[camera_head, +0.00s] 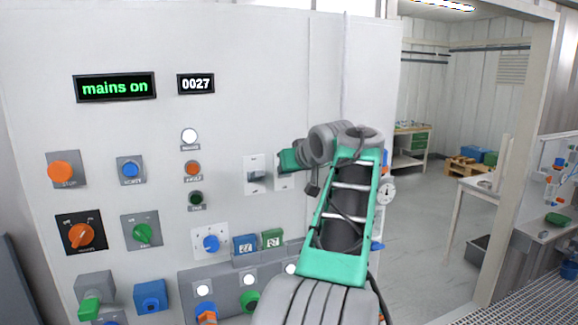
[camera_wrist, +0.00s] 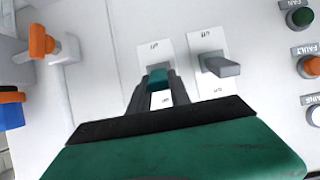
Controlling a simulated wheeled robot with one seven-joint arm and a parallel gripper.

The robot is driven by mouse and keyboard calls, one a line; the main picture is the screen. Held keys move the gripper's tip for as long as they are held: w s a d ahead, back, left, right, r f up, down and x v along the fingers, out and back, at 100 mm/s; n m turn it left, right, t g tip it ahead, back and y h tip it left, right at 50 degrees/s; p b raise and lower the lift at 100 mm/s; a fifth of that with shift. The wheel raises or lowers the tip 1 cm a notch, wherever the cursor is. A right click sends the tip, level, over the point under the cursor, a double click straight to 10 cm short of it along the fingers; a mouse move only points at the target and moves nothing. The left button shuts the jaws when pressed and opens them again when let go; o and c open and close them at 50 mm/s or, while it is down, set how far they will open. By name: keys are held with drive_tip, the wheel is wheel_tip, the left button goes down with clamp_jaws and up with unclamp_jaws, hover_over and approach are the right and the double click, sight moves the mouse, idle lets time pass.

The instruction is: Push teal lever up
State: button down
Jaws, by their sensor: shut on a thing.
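The teal lever (camera_wrist: 158,79) shows in the wrist view on a white switch plate (camera_wrist: 152,50). My gripper (camera_wrist: 157,86) has its two dark fingers closed on either side of the lever. A grey lever (camera_wrist: 221,66) sits on its own white plate beside it, apart from the fingers. In the head view this grey lever (camera_head: 257,174) is left of my gripper, and the teal lever is hidden behind my arm and gripper. The wrist view is turned over relative to the head view, so I cannot tell clearly how far the lever is tilted.
The panel carries an orange stop button (camera_head: 60,171), a blue button (camera_head: 130,169), an orange knob (camera_head: 80,235) and a green knob (camera_head: 142,233). A display (camera_head: 115,87) reads "mains on", another (camera_head: 196,84) "0027". A gauge (camera_head: 387,193) is right of my arm.

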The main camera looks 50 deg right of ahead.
drive_tip(key=shift+r, duration=0.1)
drive_tip(key=c, duration=1.2)
unclamp_jaws()
drive_tip(key=b+v, duration=0.1)
drive_tip(key=v, duration=0.6)
drive_tip(key=shift+s+a+r, duration=0.15)
drive_tip(key=shift+s+a, duration=0.05)
drive_tip(key=shift+s, duration=0.05)
